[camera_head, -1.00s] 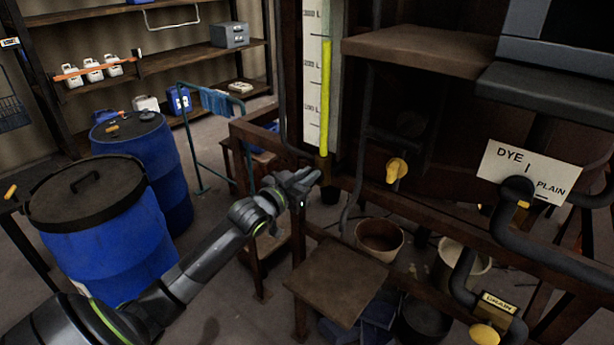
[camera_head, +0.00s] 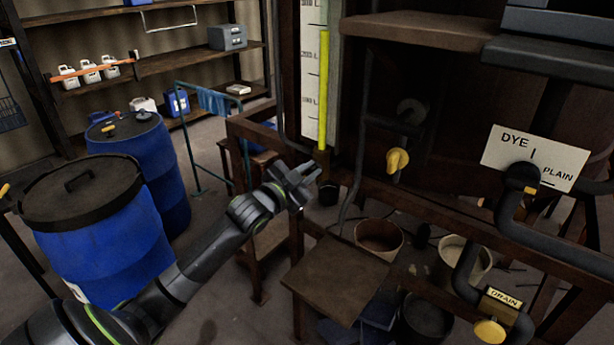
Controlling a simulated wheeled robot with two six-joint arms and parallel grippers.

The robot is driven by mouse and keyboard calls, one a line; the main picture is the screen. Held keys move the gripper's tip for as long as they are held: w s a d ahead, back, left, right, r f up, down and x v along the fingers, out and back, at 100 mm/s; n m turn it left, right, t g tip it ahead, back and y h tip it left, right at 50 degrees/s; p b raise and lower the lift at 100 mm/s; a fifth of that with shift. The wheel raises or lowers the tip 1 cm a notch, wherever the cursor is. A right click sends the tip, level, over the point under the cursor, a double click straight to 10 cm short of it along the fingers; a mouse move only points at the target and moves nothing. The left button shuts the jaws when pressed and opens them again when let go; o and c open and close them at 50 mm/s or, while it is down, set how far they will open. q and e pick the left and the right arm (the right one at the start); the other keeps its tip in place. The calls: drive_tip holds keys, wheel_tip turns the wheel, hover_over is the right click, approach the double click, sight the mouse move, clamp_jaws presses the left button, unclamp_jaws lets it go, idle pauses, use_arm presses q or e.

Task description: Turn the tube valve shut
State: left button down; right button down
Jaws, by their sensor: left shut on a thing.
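The sight tube (camera_head: 324,90) stands upright against a white scale, filled with yellow liquid to near the top of the picture. The tube valve is at its foot, on the rusty frame; its handle is hidden by my gripper. My left gripper (camera_head: 311,174) reaches in from the left to the tube's foot, with its fingers shut on what seems to be the valve handle. The held part is too small and dark to make out. My right gripper is not in view.
A yellow knob (camera_head: 397,161) sits right of the tube. A DYE/PLAIN sign (camera_head: 533,158) and a DRAIN valve (camera_head: 490,331) are at the right. Blue drums (camera_head: 105,250) stand at the left. A brown stool (camera_head: 335,278) and buckets (camera_head: 380,238) are below.

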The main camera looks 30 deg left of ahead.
use_arm(q)
drive_tip(key=m+b, duration=0.2)
drive_tip(key=m, duration=0.1)
drive_tip(key=f+m+b, duration=0.1)
drive_tip(key=m+b, duration=0.1)
drive_tip(key=m, duration=0.2)
drive_tip(key=d+m+b, duration=0.1)
drive_tip(key=m+b, duration=0.1)
drive_tip(key=m, duration=0.2)
drive_tip(key=shift+f, duration=0.4)
drive_tip(key=shift+a+m, duration=0.1)
drive_tip(key=shift+m, duration=0.2)
drive_tip(key=c, duration=1.4)
unclamp_jaws()
drive_tip(key=shift+c, duration=0.2)
drive_tip(key=shift+s, duration=0.1)
drive_tip(key=s+a+p, duration=0.1)
drive_tip(key=s, duration=1.6)
drive_tip(key=shift+s+a, duration=0.15)
